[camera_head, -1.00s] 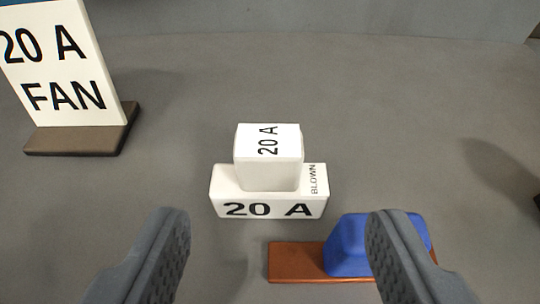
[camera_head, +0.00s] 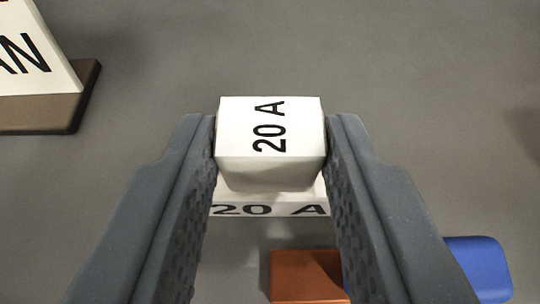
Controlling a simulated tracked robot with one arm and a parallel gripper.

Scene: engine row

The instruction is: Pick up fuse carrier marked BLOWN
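The white fuse carrier (camera_head: 268,170) stands upright on the grey surface in the middle of the view. Its upper block shows "20 A" on top, and its wider base shows "20 A" along the front edge. My gripper (camera_head: 270,145) has one dark finger on each side of the upper block, and both fingertips appear to touch it. The fingers hide the ends of the base, so the word BLOWN does not show now.
An orange-brown base (camera_head: 305,275) with a blue block (camera_head: 480,268) lies close in front at the lower right, partly behind my right finger. A white sign (camera_head: 35,55) on a brown foot (camera_head: 50,112) stands at the left. The surface behind the carrier is clear.

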